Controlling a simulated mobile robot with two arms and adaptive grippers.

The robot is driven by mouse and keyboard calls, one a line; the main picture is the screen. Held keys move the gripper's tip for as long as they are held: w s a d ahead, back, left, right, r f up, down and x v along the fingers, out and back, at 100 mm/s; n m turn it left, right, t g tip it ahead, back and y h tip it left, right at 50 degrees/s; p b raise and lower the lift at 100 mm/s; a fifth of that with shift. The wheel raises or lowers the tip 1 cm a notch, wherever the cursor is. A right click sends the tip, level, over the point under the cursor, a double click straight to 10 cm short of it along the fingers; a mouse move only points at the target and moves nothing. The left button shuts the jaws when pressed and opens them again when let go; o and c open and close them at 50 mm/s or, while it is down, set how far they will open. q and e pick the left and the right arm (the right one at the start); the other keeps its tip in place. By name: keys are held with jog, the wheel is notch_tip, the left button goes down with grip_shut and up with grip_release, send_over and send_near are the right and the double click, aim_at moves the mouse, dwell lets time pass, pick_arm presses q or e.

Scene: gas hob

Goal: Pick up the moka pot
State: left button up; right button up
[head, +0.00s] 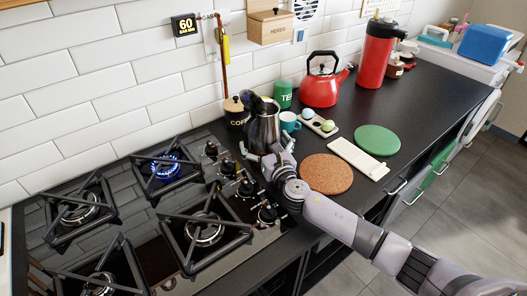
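The moka pot (264,125) is silver with a dark top and handle. It looks upright on the dark counter, between the hob's right edge and the teal mug. My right gripper (266,153) is at the pot's lower part, with its fingers spread to either side of it. The gripper hides the pot's base, so I cannot tell whether the fingers press on it or are just apart from it. My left gripper is not in view.
A lit burner (165,169) shows a blue flame left of the pot. A coffee canister (236,112) and a teal mug (290,121) stand close to it. A cork mat (326,173), white board (357,157) and red kettle (321,91) are further right.

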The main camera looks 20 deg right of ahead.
jog(key=shift+s+a, duration=0.2)
jog(key=c, duration=1.8)
jog(key=shift+o, duration=0.2)
jog(key=shift+w+r, duration=0.1)
jog(key=shift+r, duration=0.1)
jog(key=shift+w+d, duration=0.15)
